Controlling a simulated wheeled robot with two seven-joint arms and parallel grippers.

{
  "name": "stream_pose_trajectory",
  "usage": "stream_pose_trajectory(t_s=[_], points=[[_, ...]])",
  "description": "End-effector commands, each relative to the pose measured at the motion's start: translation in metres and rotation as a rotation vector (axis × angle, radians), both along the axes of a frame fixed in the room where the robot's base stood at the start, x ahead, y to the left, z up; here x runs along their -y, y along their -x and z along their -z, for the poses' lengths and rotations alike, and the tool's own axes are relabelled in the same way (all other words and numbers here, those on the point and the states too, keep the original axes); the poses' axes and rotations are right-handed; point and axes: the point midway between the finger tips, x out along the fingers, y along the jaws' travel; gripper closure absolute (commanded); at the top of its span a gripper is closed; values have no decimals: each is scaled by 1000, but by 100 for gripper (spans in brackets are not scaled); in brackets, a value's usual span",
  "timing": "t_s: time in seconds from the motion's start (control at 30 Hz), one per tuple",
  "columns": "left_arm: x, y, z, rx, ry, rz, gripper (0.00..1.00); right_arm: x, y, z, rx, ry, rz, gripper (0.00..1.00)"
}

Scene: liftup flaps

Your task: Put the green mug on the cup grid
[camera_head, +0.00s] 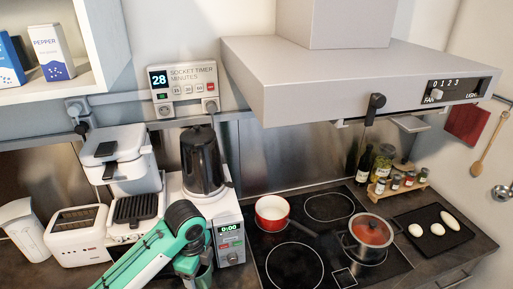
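The cup grid (135,208) is a black ribbed tray low on the front of the white coffee machine (128,165), at the left of the counter. It looks bare. My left arm, teal and black, comes in from the bottom left and bends down in front of the counter, right of the grid. My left gripper (197,276) is at the bottom edge, small and mostly hidden by its own wrist. A grey-green shape shows there, but I cannot tell if it is the green mug or whether the fingers hold it. My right gripper is out of view.
A white toaster (77,235) stands left of the grid. A black kettle (202,160) stands right of it on a white appliance (229,238). A red pan (272,211) and a lidded pot (369,238) sit on the hob. The range hood (350,80) overhangs the right.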

Motion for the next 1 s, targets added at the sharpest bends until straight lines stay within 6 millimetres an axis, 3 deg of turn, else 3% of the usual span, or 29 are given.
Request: stream_pose_trajectory(t_s=[0.03,1.0], points=[[-4,1,7,2,0,-72,61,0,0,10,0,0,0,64],[-50,33,43,-3,5,-1551,61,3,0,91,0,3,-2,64]])
